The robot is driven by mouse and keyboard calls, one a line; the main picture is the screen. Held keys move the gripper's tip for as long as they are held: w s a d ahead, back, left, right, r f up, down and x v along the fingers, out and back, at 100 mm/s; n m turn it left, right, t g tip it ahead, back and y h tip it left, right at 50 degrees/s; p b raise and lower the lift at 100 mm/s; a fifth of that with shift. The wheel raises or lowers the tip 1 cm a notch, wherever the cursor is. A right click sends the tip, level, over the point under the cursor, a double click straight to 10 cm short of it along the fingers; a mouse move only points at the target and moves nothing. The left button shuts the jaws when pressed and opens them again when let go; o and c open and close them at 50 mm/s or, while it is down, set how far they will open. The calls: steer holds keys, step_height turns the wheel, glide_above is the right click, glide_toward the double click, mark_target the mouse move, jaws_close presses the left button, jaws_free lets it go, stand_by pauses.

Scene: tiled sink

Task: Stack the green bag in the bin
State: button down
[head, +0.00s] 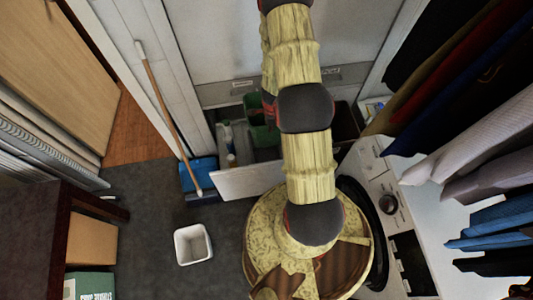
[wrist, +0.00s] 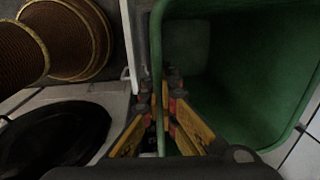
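A green, hollow, open-topped container (wrist: 245,75), which I take for the task's green bag, fills the right of the wrist view. My gripper (wrist: 166,88) has its yellow fingers close together on either side of the container's near wall, pinching it. In the head view, green items (head: 262,136) show inside an open drawer behind my arm. My gripper is hidden there by the arm. A small white open bin (head: 192,244) stands upright on the floor at lower left; its inside looks empty.
The white pull-out drawer (head: 245,182) is open, with bottles (head: 229,150) inside at its left. A broom (head: 165,105) and blue dustpan (head: 198,174) stand left of it. A washing machine (head: 385,205) and hanging clothes (head: 480,130) are at right. Dark floor around the bin is clear.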

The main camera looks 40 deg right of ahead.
step_height(320, 180, down, 28)
steer(key=b, duration=2.2)
steer(key=shift+f+b, duration=0.3)
steer(key=shift+b, duration=0.05)
steer(key=c, duration=2.6)
jaws_free()
steer(key=shift+o, duration=0.9)
steer(key=o, duration=0.4)
steer(key=shift+c, duration=0.2)
